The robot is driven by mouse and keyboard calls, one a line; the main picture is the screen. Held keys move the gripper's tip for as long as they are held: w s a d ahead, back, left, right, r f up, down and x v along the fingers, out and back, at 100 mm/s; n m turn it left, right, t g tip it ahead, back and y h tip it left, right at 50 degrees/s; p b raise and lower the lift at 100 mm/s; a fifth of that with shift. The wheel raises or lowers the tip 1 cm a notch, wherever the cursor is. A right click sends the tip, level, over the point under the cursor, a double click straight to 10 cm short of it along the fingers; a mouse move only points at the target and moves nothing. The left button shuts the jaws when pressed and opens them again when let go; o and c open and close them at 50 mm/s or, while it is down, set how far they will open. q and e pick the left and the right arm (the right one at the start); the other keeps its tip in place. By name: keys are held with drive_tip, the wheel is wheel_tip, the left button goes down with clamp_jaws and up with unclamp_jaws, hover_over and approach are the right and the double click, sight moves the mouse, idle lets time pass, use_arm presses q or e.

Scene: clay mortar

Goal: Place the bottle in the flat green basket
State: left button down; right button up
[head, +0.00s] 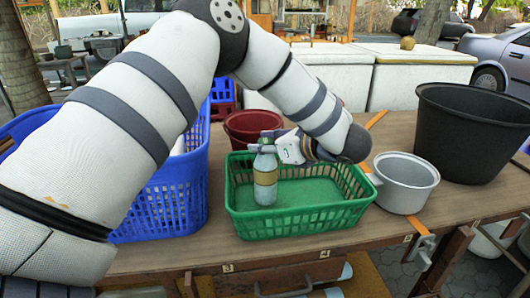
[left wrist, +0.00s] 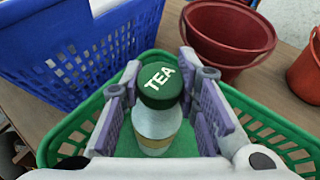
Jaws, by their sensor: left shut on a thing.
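The bottle (head: 265,178) has a pale body, a tan label and a green cap. In the left wrist view the bottle (left wrist: 158,95) shows "TEA" on its cap. It stands upright inside the outline of the flat green basket (head: 300,221); I cannot tell whether its base touches the basket floor. The basket's rim also shows in the left wrist view (left wrist: 262,118). My left gripper (head: 268,145) is shut on the bottle near its top, with one finger on each side in the left wrist view (left wrist: 163,92). My right gripper is not in view.
A blue basket (head: 165,200) stands close on the left. A large black bucket (head: 470,135) stands at the right. The table's front edge (head: 330,257) is near.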

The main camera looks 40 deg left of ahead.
use_arm(q)
drive_tip(key=shift+f, duration=1.15)
drive_tip(key=c, duration=1.2)
unclamp_jaws()
drive_tip(key=v, duration=1.2)
